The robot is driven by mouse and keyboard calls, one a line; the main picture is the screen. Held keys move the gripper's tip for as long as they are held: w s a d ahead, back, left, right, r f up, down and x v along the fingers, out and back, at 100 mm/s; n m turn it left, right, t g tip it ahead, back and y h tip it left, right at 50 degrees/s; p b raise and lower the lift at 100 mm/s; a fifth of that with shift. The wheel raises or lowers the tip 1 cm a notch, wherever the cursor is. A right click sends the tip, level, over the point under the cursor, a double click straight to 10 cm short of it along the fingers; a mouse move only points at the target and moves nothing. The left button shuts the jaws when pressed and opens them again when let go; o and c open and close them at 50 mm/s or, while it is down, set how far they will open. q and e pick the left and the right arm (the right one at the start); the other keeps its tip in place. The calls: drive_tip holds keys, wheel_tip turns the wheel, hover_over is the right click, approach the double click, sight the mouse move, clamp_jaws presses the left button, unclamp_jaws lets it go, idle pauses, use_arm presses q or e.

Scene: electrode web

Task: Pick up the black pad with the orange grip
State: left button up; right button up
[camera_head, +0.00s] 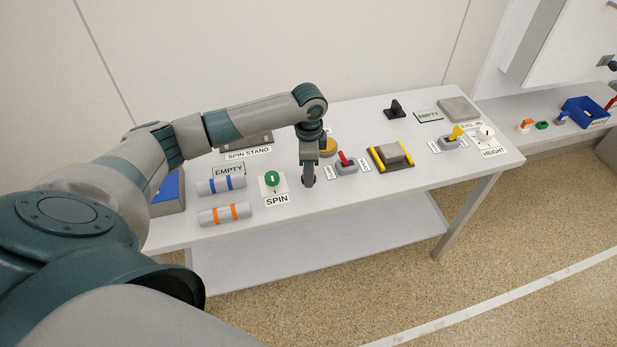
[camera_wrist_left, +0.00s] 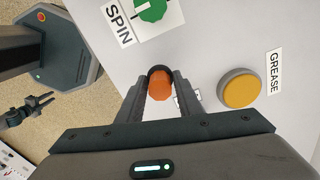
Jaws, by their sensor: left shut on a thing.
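In the left wrist view the orange grip (camera_wrist_left: 160,86) sits between the two fingers of my left gripper (camera_wrist_left: 160,92). The dark rim of the black pad (camera_wrist_left: 159,70) shows just beyond the grip. The rest of the pad is hidden. In the head view my left gripper (camera_head: 308,183) points straight down over the front part of the white table (camera_head: 345,215), just right of the green SPIN knob (camera_head: 272,179). The fingers are shut on the orange grip. I cannot tell whether the pad touches the tabletop.
Two grey rollers lie to the left, one with blue bands (camera_head: 221,185) and one with orange bands (camera_head: 225,214). A yellow GREASE button (camera_head: 328,147), a red-handled switch (camera_head: 345,160) and a yellow-edged block (camera_head: 391,156) stand to the right. The table's front edge is close.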

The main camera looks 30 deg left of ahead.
use_arm(q)
drive_tip(key=shift+r+b, duration=0.3)
drive_tip(key=shift+r, duration=0.45)
drive_tip(key=w+d+r+b, duration=0.2)
drive_tip(key=d+r, duration=0.5)
drive_tip(key=d, duration=0.4)
drive_tip(key=shift+w+d+b, duration=0.2)
drive_tip(key=shift+w+b, duration=0.2)
drive_tip(key=shift+b, duration=0.1)
drive_tip(key=shift+r, duration=0.1)
drive_tip(key=o, duration=0.4)
drive_tip(key=shift+c, duration=1.5)
